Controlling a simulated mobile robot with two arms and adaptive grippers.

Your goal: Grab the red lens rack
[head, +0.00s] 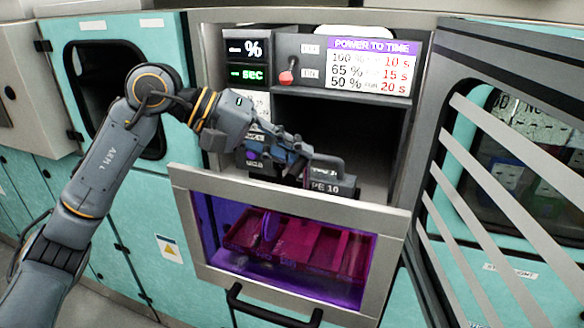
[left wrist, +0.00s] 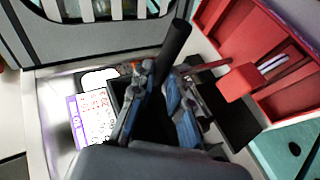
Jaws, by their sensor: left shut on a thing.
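The red lens rack (head: 300,242) sits low behind the purple-lit window of the tank, with dividers showing inside. It also shows at the upper right of the left wrist view (left wrist: 218,22), with a red block on its near side. My left gripper (head: 303,158) is above the tank, shut on a dark bar handle (head: 329,164) over a plate whose label ends in "PE 10". In the left wrist view, the handle (left wrist: 174,50) runs up between the fingers (left wrist: 160,105). I cannot tell whether the handle joins the rack. My right gripper is not in view.
The tank's front frame (head: 290,198) stands just below the gripper. Behind is a dark open recess (head: 345,125) under a control panel with a red switch (head: 287,76). An open striped door (head: 495,165) stands at the right.

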